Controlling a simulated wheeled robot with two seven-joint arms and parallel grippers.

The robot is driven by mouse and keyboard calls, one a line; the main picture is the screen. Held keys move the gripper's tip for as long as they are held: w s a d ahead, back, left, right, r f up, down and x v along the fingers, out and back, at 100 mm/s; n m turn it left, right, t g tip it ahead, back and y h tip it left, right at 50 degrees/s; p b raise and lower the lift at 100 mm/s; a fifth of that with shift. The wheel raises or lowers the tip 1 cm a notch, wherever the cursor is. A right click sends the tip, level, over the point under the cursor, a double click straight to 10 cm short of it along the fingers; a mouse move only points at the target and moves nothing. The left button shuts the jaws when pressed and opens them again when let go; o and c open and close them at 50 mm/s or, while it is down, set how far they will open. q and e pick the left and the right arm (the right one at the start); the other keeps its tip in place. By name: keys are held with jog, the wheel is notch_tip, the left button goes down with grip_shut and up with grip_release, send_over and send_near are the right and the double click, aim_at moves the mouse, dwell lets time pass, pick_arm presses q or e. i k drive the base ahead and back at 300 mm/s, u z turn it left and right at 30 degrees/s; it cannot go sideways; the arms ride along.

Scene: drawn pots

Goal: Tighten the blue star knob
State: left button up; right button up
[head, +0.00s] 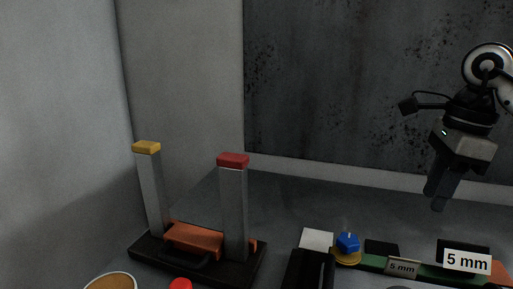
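The blue star knob (348,242) sits at the lower middle right of the head view, above a round brass-coloured disc (346,258). A small pale mark shows on top of it. My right gripper (437,198) hangs in the air to the right of the knob and higher in the picture, fingers pointing down. It is apart from the knob and nothing shows in it. Its fingers are dark and seen from the side, so their gap cannot be made out. My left gripper is not seen.
A black-based stand with grey posts (235,215) is further left. A dark speckled panel (340,80) stands behind.

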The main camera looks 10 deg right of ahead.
aim_at(346, 251)
jog(key=k, duration=1)
